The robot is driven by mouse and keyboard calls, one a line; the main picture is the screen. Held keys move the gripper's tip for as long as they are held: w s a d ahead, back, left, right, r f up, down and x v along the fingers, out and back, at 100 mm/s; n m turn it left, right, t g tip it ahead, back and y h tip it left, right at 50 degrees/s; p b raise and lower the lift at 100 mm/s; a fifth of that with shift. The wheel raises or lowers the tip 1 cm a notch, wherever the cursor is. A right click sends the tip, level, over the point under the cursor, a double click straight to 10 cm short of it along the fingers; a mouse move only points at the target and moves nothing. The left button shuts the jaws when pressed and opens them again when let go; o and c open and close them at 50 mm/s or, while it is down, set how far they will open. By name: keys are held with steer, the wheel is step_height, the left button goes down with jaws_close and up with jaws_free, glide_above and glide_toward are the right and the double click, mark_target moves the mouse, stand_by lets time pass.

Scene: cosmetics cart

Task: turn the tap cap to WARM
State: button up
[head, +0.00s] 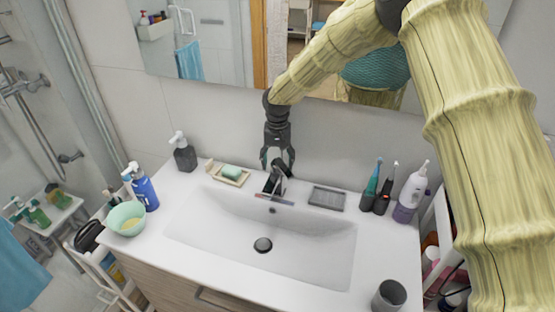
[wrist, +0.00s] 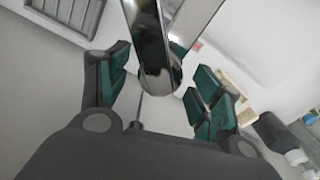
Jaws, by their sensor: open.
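The chrome tap (head: 273,186) stands at the back middle of the white basin. A flat plate with small coloured marks shows at its front in the head view; the cap's setting is too small to read. My gripper (head: 277,158) points down just over the top of the tap. In the wrist view the shiny tap (wrist: 155,45) reaches in between the spread green-padded fingers of my gripper (wrist: 156,75). The gripper is open, with a finger on each side of the tap. I cannot tell whether a finger touches it.
A soap dish (head: 238,181) with green soap and a dark dispenser (head: 184,153) stand left of the tap. A grey ridged tray (head: 327,197) lies right of it. Toothbrushes and a white-purple bottle (head: 411,192) stand further right. The mirror (head: 220,50) is behind. The basin (head: 205,235) is empty.

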steer(key=shift+s, duration=0.1)
steer(key=c, duration=0.3)
jaws_close()
